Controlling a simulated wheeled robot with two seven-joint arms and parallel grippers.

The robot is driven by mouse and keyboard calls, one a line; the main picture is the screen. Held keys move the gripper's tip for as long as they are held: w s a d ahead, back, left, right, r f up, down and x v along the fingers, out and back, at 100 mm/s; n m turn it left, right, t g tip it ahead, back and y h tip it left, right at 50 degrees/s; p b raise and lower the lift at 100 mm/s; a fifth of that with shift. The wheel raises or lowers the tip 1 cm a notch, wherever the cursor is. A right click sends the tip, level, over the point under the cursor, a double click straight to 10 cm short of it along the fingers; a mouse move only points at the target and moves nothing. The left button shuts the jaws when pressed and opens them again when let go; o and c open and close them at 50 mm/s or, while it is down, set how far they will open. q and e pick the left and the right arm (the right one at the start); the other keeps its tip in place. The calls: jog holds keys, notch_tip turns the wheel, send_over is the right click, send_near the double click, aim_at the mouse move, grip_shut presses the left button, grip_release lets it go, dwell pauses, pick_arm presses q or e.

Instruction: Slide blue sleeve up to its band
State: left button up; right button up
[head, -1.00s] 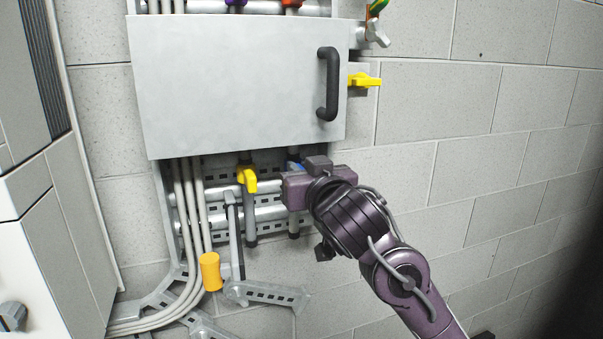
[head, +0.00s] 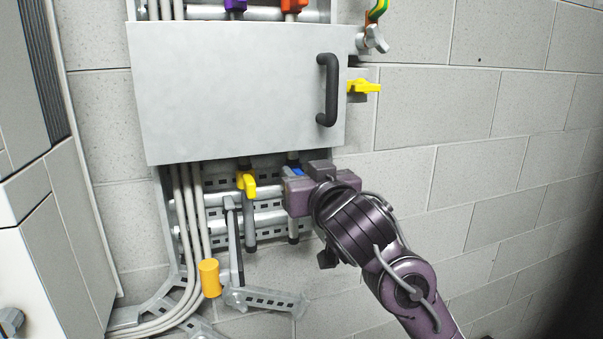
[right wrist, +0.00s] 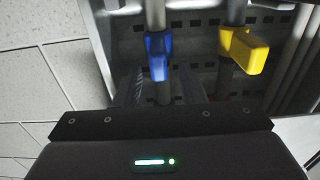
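The blue sleeve (head: 294,172) sits on a vertical rod just below the grey cabinet door. In the head view it is mostly hidden behind my right gripper (head: 298,193). The right wrist view shows more of the blue sleeve (right wrist: 158,56), beyond the gripper's dark body and near the middle of the picture. My right gripper is close in front of the rod. I cannot make out the sleeve's band clearly. My left gripper is not in view.
A yellow handled sleeve (head: 246,183) is on the neighbouring rod to the left. The grey door (head: 235,90) with a black handle (head: 328,90) overhangs the rods. An orange cylinder (head: 209,278) and a metal bracket (head: 265,298) are lower left. The right-hand block wall is bare.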

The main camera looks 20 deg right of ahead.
jog(key=s+b, duration=0.1)
jog(key=s, duration=0.5)
jog(key=shift+s+d, duration=0.15)
jog(key=shift+s, duration=0.15)
